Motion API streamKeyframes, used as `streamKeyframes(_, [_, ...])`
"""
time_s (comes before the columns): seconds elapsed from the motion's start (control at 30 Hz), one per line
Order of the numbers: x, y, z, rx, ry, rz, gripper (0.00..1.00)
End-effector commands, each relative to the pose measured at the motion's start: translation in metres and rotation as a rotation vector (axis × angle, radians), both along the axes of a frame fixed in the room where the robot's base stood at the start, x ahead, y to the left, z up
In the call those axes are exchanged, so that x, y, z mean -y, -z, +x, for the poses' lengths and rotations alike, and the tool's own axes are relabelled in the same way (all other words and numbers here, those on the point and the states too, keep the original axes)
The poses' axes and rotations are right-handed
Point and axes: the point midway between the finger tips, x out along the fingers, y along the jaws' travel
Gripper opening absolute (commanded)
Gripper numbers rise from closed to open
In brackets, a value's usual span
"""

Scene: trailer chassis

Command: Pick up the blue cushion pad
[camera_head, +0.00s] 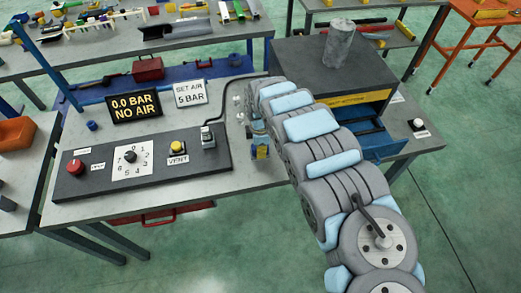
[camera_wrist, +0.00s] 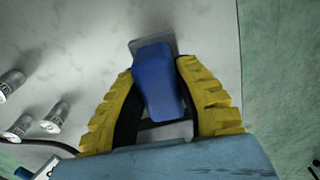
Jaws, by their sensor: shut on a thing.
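The blue cushion pad (camera_wrist: 157,82) is between the two yellow ribbed fingers of my gripper (camera_wrist: 160,88) in the wrist view. The fingers are shut on its sides, and its far end sticks out past the fingertips. A grey edge shows behind that far end. In the head view my gripper (camera_head: 261,152) points down over the light bench top, right of the dark control panel. The pad is mostly hidden there by the fingers and arm. I cannot tell whether it touches the bench.
The control panel (camera_head: 140,165) with a red knob, dial and VENT button lies to the left. A dark box with a blue drawer (camera_head: 378,143) stands to the right. Small metal fittings (camera_wrist: 52,118) are left of the gripper. A small blue piece (camera_head: 92,126) lies by the pressure display.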

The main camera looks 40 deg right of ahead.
Motion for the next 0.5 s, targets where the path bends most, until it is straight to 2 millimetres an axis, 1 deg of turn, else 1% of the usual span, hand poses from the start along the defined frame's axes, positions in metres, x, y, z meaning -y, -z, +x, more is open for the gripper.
streamKeyframes(0.03, [0.002, -0.006, -0.005, -0.005, 0.002, -0.005, 0.0])
streamKeyframes(0.1, [0.0, -0.01, -0.011, -0.01, 0.005, -0.005, 0.0])
streamKeyframes(0.2, [-0.005, -0.021, -0.015, -0.005, 0.003, -0.005, 0.0])
streamKeyframes(0.37, [-0.008, -0.032, -0.026, -0.007, 0.007, -0.008, 0.0])
streamKeyframes(0.4, [-0.011, -0.038, -0.027, -0.007, 0.004, -0.007, 0.0])
streamKeyframes(0.5, [-0.016, -0.046, -0.034, -0.007, 0.003, -0.005, 0.0])
